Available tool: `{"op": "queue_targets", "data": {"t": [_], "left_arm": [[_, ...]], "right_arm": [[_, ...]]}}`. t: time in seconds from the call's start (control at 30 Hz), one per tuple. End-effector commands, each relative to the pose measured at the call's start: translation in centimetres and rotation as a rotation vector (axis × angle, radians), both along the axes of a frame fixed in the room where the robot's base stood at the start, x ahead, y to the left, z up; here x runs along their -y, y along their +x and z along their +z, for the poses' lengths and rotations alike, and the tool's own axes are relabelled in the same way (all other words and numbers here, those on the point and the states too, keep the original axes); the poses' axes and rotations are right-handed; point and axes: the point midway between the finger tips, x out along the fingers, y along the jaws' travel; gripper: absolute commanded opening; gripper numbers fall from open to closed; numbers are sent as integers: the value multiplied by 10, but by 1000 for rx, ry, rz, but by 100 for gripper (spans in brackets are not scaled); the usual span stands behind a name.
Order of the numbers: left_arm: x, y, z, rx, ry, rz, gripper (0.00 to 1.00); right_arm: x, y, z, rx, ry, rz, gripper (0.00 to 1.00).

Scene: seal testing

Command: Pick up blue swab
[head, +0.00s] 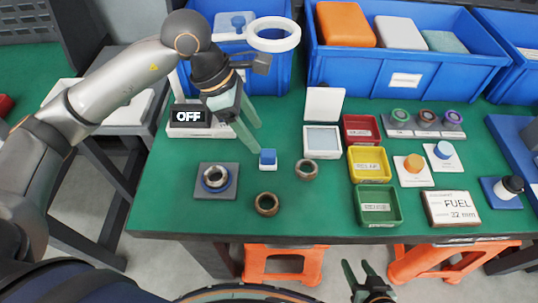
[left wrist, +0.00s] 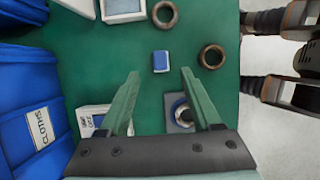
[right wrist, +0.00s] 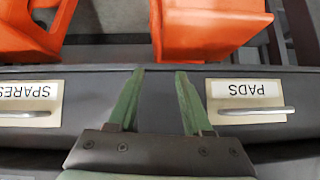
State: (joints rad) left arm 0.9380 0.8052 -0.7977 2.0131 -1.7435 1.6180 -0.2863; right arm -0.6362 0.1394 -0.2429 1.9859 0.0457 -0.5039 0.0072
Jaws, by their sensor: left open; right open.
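The blue swab (head: 268,158) is a small block with a blue top and a white lower part. It stands on the green table mat, and in the left wrist view the swab (left wrist: 160,61) shows between and beyond the fingertips. My left gripper (head: 257,140) is open and empty, pointing down just above and left of the swab; I see no contact. My right gripper (head: 355,263) is open and empty, low in front of the table edge. In the right wrist view, it (right wrist: 160,72) faces the drawer fronts.
Two brown rings (head: 267,204) (head: 306,169) lie near the swab. A grey fixture (head: 216,182) with a metal nut-like part stands to the left. A white open-lidded box (head: 322,142) and red, yellow and green trays (head: 378,207) are to the right. Blue bins (head: 405,82) line the back.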

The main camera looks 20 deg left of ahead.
Motion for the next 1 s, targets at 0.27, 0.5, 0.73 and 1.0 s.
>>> {"op": "queue_targets", "data": {"t": [0.27,0.5,0.73,1.0], "left_arm": [[12,3,-29,-2,-3,0,65],[22,4,-59,-5,-3,-1,65],[29,7,-77,-1,-3,0,65],[29,8,-77,0,-3,1,56]], "right_arm": [[1,-2,-1,-4,0,0,50],[1,-1,1,0,-1,-1,50],[2,-1,1,3,-2,-3,50],[2,0,1,2,-2,-3,50]]}}
